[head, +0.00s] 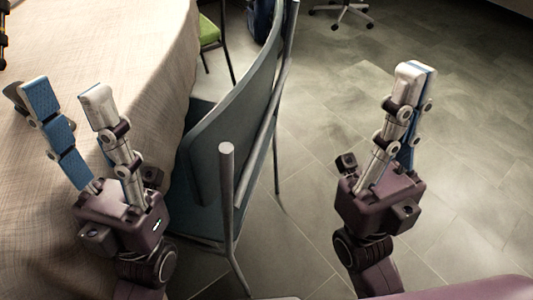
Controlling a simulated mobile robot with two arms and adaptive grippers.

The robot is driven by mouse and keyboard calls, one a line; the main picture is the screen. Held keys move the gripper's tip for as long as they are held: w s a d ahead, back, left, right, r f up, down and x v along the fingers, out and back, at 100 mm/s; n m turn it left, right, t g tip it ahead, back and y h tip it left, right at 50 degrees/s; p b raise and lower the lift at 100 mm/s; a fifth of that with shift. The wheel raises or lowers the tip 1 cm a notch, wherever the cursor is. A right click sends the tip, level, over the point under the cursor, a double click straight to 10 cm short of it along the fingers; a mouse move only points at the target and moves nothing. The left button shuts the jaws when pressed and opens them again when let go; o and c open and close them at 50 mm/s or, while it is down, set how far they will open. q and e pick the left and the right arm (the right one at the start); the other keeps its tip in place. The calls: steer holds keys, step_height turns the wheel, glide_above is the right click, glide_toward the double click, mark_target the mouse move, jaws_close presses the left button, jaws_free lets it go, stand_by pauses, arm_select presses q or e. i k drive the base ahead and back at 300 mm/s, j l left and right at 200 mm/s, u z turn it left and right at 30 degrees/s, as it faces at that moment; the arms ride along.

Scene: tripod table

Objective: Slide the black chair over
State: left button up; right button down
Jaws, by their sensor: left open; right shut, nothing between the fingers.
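The black chair (237,112) shows in the head view as a dark grey-green backrest and seat on a grey metal frame. It stands upright at the right edge of the table, with its back towards the right. Its seat is partly hidden by the backrest and the tablecloth. My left gripper (65,98) is open, over the tablecloth left of the chair, apart from the backrest. My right gripper (417,70) is shut and empty, over the floor to the right of the chair, and not touching it.
A table with a beige cloth (130,40) fills the left side. A green chair (208,30) stands behind, and a dark blue item (261,18) is near it. A wheeled chair base (342,14) stands at the back. The tiled floor (470,130) on the right is clear.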

mark_target(222, 152)
steer(key=k+l+u, duration=0.1)
steer(key=l+u, duration=0.15)
steer(key=l, duration=0.2)
steer(key=k+l+u, duration=0.1)
steer(key=l+u, duration=0.15)
steer(key=l, duration=0.15)
steer(key=i+l, duration=0.1)
steer(key=l, duration=0.35)
